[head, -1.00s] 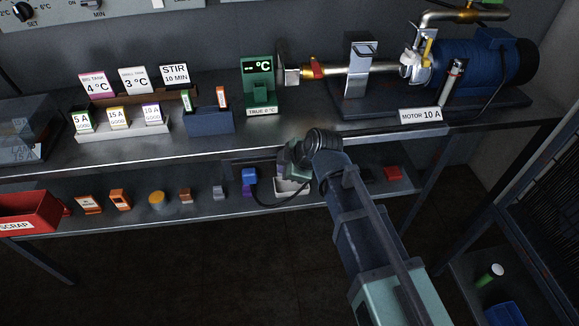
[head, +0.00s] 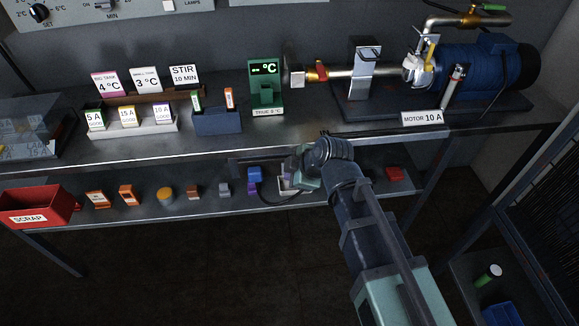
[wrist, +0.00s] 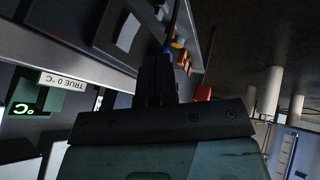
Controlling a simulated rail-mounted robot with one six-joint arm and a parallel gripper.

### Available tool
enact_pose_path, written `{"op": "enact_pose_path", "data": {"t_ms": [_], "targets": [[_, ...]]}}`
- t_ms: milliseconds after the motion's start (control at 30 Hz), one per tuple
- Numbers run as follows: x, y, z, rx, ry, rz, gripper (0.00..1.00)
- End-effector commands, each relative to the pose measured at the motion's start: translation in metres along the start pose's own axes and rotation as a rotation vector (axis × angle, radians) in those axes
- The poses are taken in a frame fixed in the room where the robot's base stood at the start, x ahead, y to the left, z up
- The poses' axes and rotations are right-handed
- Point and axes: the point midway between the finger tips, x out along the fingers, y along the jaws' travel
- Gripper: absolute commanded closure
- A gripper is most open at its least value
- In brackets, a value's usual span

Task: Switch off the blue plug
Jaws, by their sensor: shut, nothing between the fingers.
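The blue plug (head: 254,174) is on the lower shelf under the bench edge, with a dark cable curving down and right from it. A purple piece shows just below it. My gripper (head: 240,160) reaches left under the bench edge, just above the blue plug in the picture; I cannot tell whether it touches it. In the wrist view my gripper (wrist: 157,65) is dark, with its fingers together and nothing seen between them. Any switch on the plug is too small to see.
The bench edge (head: 150,157) runs just above my gripper. Along the lower shelf are a red scrap bin (head: 35,206), orange boxes (head: 97,199), a yellow-orange cup (head: 165,195) and a white tray (head: 290,187). A red block (head: 394,174) lies to the right. A green thermometer (head: 265,85) stands above.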

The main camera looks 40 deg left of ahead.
Motion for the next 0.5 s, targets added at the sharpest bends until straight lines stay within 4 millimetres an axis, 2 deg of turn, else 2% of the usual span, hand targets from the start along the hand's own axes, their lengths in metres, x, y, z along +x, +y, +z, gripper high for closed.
{"op": "enact_pose_path", "data": {"t_ms": [33,200,333,500], "targets": [[-0.026,0.008,-0.006,0.003,-0.001,0.002,1.00],[-0.068,0.015,-0.008,0.003,-0.001,0.001,1.00],[-0.089,0.018,-0.007,0.001,-0.001,0.002,1.00],[-0.096,0.018,-0.005,0.001,0.000,0.001,1.00]]}}
